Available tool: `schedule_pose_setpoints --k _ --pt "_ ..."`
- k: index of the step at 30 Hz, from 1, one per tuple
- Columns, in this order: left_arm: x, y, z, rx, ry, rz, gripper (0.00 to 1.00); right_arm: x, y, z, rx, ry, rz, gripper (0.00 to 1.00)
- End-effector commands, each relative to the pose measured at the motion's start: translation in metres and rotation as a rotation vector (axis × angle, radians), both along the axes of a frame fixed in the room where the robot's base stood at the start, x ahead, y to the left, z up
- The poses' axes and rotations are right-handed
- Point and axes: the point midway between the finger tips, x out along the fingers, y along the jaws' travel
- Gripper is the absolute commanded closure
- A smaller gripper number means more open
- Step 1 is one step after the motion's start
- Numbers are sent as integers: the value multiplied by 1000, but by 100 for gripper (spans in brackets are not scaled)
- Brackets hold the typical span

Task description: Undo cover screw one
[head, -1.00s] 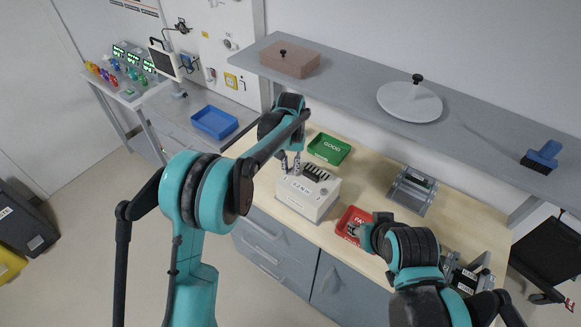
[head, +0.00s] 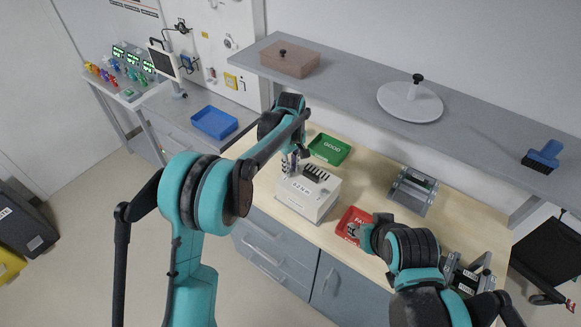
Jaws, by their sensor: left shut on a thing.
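A white box-shaped unit (head: 309,196) with dark slots and small print on top stands on the wooden bench. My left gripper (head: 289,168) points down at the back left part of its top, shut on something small. That thing is mostly hidden by the fingers, and I cannot make out whether it is a cover screw. My right arm (head: 402,248) reaches in from the lower right over the bench. Its gripper is hidden behind its own links.
A green GOOD tray (head: 329,149) lies behind the unit, and a red tray (head: 353,226) lies to its right. A grey metal fixture (head: 411,191) stands farther right. A grey shelf (head: 350,78) hangs above the back of the bench. Bare wood shows between trays and fixture.

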Motion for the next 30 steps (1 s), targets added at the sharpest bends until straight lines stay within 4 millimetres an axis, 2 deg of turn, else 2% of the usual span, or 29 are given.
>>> schedule_pose_setpoints --k 12,29,30 --pt "1 0 1 0 -1 192 100 0 0 0 0 0 0 60" --pt "1 0 1 0 -1 220 100 0 0 0 0 0 0 60" --pt "1 0 1 0 -1 220 75 0 0 0 0 0 0 60"
